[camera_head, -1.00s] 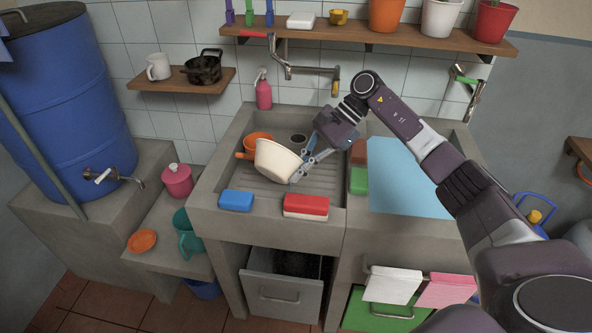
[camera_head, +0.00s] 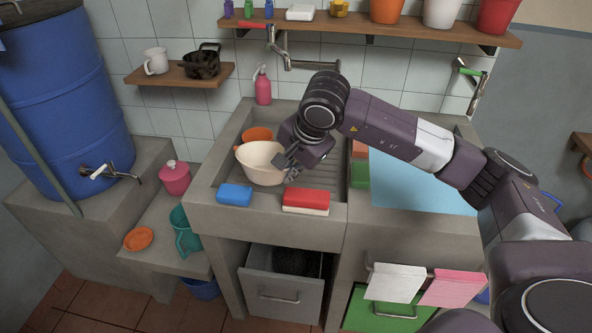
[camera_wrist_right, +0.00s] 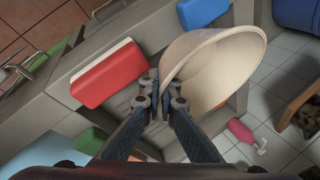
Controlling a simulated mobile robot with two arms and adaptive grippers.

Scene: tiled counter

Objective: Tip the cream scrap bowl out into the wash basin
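The cream scrap bowl (camera_head: 260,163) is over the left, ribbed part of the grey sink (camera_head: 335,185), nearly upright with its mouth showing. The part of its inside that I see looks bare. My right gripper (camera_head: 290,165) is at the bowl's right side. In the right wrist view its fingers (camera_wrist_right: 164,95) are closed on the rim of the bowl (camera_wrist_right: 215,70). The right basin (camera_head: 415,185) has a light blue surface, partly hidden by my right arm. Which basin is the wash basin, I cannot tell for sure. My left gripper is not in view.
A blue sponge (camera_head: 234,195) and a red and white block (camera_head: 306,201) lie on the sink's front rim. An orange bowl (camera_head: 257,134) is behind the cream bowl. A green block (camera_head: 360,174) lies on the divider. A tap (camera_head: 310,66) hangs above.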

